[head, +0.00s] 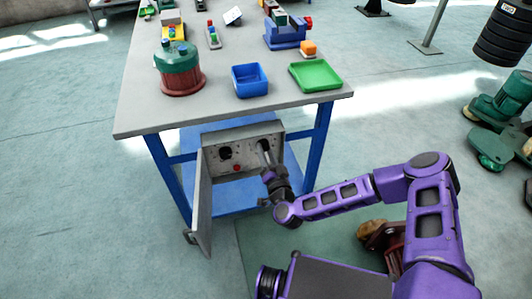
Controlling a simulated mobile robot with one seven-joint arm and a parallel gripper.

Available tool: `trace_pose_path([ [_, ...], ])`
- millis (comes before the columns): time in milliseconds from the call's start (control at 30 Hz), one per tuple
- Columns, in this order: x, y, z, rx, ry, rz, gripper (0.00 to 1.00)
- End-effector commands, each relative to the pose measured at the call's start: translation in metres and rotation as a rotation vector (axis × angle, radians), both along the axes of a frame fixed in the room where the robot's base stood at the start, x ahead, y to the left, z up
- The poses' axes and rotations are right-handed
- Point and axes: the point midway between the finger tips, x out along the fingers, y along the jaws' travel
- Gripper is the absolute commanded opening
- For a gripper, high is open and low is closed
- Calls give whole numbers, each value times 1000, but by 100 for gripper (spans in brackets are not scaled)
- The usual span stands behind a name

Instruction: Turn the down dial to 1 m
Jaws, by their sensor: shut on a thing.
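A grey control panel (245,160) sits in a box under the front edge of the table. It bears a black dial (225,153) on its left and another dark dial (263,144) on its right. My gripper (266,155) reaches in from the lower right and is shut on the right dial, partly covering it. The labels and scales are too small to read, so I cannot tell which dial is marked down or what value either points to.
A red button (237,168) lies between the dials. The box's grey door (203,205) hangs open on the left. Blue table legs (319,145) flank the box. On the table stand a blue tray (250,92), a green tray (316,87) and a green-and-red drum (180,85).

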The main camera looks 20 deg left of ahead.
Motion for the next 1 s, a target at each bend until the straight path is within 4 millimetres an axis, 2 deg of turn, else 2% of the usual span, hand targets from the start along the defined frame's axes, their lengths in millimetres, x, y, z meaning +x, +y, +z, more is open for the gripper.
trace_pose_path([
  [33,0,0,0,0,1,1,54],
  [167,0,0,0,-1,0,1,77],
  [200,0,0,0,-1,0,1,80],
  [567,-5,-3,0,-1,-1,0,80],
  [767,-33,-20,1,-2,1,1,80],
  [1000,-84,-52,0,-1,4,1,80],
])
